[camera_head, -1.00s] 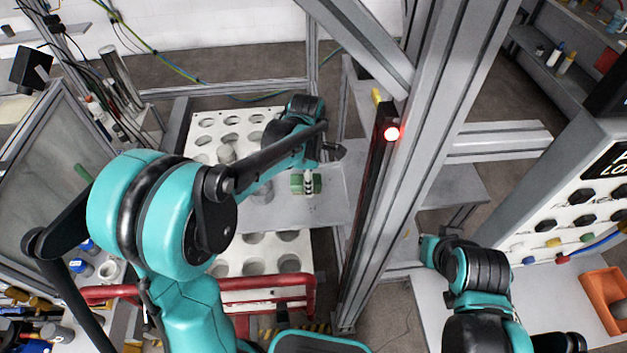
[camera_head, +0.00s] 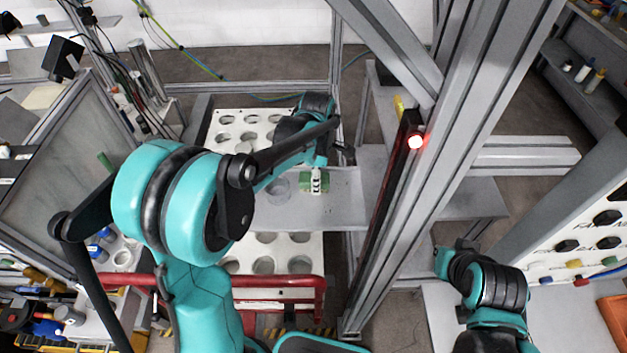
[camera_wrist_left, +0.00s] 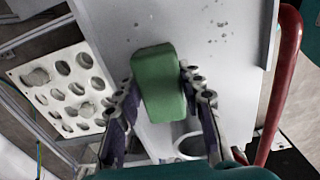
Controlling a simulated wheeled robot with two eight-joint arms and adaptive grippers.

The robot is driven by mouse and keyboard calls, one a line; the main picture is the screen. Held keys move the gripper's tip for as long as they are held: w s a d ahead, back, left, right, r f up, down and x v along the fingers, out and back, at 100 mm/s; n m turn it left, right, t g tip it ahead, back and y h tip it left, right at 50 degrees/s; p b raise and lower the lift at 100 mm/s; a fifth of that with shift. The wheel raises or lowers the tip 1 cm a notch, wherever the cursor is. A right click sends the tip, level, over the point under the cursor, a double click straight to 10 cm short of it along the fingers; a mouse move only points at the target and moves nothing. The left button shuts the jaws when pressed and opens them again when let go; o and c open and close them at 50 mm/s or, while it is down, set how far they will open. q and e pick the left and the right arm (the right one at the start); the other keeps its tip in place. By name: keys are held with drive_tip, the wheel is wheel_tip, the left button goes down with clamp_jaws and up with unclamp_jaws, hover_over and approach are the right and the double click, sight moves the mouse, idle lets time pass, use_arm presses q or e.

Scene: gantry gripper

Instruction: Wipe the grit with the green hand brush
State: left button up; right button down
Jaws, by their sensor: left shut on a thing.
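The green hand brush (camera_wrist_left: 158,80) is between the fingers of my left gripper (camera_wrist_left: 160,92), which is shut on it, in the left wrist view. In the head view the brush (camera_head: 314,184) shows as a small green block below the left gripper (camera_head: 317,178), over the grey plate (camera_head: 335,210). I cannot tell whether the brush touches the plate. Dark specks of grit (camera_wrist_left: 218,30) lie scattered on the plate beyond the brush, up and right of it in the wrist view. Part of my right arm shows at the lower right of the head view; its gripper does not show.
White panels with round holes (camera_head: 238,122) lie behind and in front of the plate. A metal gantry post (camera_head: 440,140) with a red light rises to the right. A red rail (camera_head: 250,284) runs in front.

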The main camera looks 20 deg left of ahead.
sight(351, 187)
use_arm(q)
drive_tip(key=shift+w+d, duration=0.2)
drive_tip(key=shift+d, duration=0.45)
drive_tip(key=shift+w+d, duration=0.2)
drive_tip(key=shift+d, duration=0.45)
drive_tip(key=shift+w+d, duration=0.2)
drive_tip(key=shift+d, duration=0.65)
drive_tip(key=shift+w+d, duration=0.2)
drive_tip(key=shift+d, duration=0.6)
drive_tip(key=shift+w+d, duration=0.3)
drive_tip(key=shift+d, duration=0.55)
drive_tip(key=shift+w+d, duration=0.25)
drive_tip(key=shift+d, duration=0.6)
drive_tip(key=shift+r, duration=0.15)
drive_tip(key=shift+r+p, duration=0.45)
drive_tip(key=shift+r, duration=0.15)
drive_tip(key=r+p, duration=0.1)
drive_tip(key=r, duration=0.1)
drive_tip(key=r+p, duration=0.1)
drive_tip(key=shift+d+r+p, duration=0.25)
drive_tip(key=shift+r+p, duration=0.05)
drive_tip(key=shift+a+r+p, duration=0.2)
drive_tip(key=shift+r+p, duration=0.1)
drive_tip(key=shift+r, duration=0.2)
